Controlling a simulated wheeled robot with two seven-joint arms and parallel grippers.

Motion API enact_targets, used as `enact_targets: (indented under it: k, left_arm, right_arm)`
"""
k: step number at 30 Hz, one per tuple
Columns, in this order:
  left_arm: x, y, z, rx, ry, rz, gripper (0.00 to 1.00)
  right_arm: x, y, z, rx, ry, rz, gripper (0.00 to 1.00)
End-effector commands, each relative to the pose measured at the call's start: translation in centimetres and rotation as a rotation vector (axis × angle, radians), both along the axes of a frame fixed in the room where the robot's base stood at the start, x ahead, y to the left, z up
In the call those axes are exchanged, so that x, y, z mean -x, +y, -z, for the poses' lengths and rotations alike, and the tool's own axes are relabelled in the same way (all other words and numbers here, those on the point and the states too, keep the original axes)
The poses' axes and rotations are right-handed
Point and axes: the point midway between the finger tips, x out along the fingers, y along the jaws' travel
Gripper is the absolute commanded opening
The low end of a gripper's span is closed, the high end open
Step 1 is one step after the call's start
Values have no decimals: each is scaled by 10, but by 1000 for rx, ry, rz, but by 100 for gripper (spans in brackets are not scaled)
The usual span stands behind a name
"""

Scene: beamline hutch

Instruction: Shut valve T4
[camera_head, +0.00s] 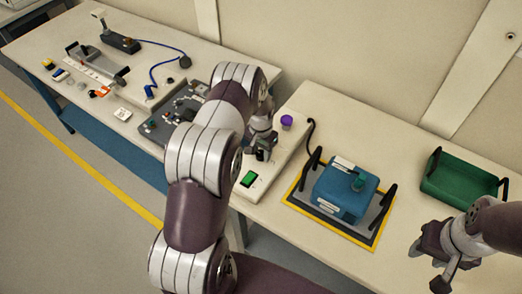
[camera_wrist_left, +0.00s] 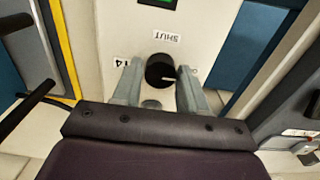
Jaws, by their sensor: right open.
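The valve T4 knob (camera_wrist_left: 158,72) is a round black knob on a pale panel, with a white pointer line toward the right. A "SHUT" label (camera_wrist_left: 166,37) is above it and a partly covered "T4" label (camera_wrist_left: 119,62) is at its left. My left gripper (camera_wrist_left: 160,85) has one grey finger on each side of the knob, and both appear to touch it. In the head view my left gripper (camera_head: 261,146) is down at the panel (camera_head: 283,150), partly behind my arm. My right gripper (camera_head: 437,262) is open and empty at the lower right.
A green indicator (camera_head: 248,179) and a purple knob (camera_head: 287,121) are on the panel. A blue box (camera_head: 343,190) stands in a yellow-edged area to the right. A green tray (camera_head: 458,182) is farther right. Small parts and a blue cable (camera_head: 158,66) lie on the left bench.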

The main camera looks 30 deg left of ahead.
Motion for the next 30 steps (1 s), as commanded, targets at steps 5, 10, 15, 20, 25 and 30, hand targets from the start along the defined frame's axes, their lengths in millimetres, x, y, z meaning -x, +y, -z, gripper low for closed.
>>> enact_targets:
  k: [5, 10, 15, 20, 25, 30]
  left_arm:
    - [0, 0, 0, 0, 1, 0, 5]
    - [0, 0, 0, 0, 1, -10, 5]
    - [0, 0, 0, 0, 1, -64, 5]
    - [0, 0, 1, 0, 1, -167, 5]
    - [0, 0, 1, -1, 1, -318, 5]
    - [0, 0, 1, -1, 2, -481, 5]
  right_arm:
    - [0, 0, 0, 0, 0, 0, 43]
    - [0, 0, 1, 0, 0, 0, 43]
    - [0, 0, 4, 0, 0, 0, 43]
    - [0, 0, 10, 0, 0, 0, 43]
    - [0, 0, 17, 0, 0, 0, 43]
    - [0, 0, 22, 0, 0, 0, 43]
